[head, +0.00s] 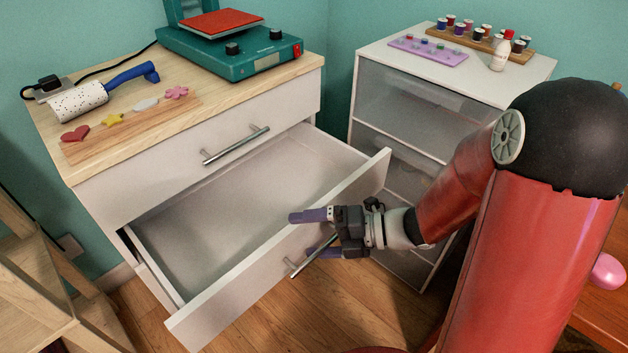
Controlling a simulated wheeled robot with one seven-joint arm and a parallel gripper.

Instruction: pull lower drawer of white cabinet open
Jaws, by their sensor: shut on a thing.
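The white cabinet (110,203) has a wooden top and two drawers with metal bar handles. Its upper drawer (190,170) is shut. Its lower drawer (270,262) stands well open, and its inside looks empty. My gripper (312,232) is at the lower drawer's front, one finger above the front panel's top edge and the other down by the handle (305,268). It is shut on the lower drawer's handle or front; the exact contact is partly hidden by the fingers.
A teal press (230,50), a speckled roller (78,101) and a wooden board (130,130) with shapes sit on the cabinet. A drawer unit (400,110) with spools and a bottle stands at right. A wooden shelf (35,270) stands at left.

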